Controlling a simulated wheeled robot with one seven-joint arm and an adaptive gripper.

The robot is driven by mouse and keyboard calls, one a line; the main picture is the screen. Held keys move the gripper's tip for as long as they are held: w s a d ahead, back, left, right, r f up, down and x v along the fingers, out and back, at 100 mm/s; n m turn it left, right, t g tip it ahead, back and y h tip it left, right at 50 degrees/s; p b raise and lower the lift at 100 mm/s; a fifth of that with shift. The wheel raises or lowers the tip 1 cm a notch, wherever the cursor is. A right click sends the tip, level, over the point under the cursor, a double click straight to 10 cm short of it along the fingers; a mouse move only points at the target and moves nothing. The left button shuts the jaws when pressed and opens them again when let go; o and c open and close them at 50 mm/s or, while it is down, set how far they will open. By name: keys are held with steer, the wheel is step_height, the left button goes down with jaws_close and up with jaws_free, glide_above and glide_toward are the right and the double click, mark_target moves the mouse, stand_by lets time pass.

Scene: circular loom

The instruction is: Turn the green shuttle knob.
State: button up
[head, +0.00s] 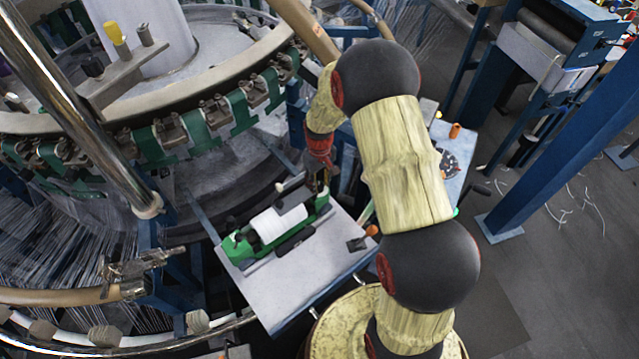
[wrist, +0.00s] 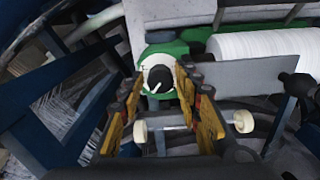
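The green shuttle (head: 240,246) lies on a light plate in the middle of the head view and carries a white spool (head: 268,225). My gripper (head: 320,184) is at the shuttle's far right end, where the knob is hidden. In the wrist view the black knob (wrist: 159,79) has a white mark and sits on a white disc in the green housing (wrist: 168,49). My open gripper (wrist: 160,88) has one yellow-padded finger on each side of the knob, with gaps visible. Whether the fingertips reach around the knob I cannot tell.
The light plate (head: 310,262) bears a small lever with an orange end (head: 371,230). The loom's curved rail with green straps (head: 190,128) is behind and left.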

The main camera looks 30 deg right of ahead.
mark_target(319, 186)
steer(key=shift+o, duration=0.7)
steer(key=shift+r, duration=3.95)
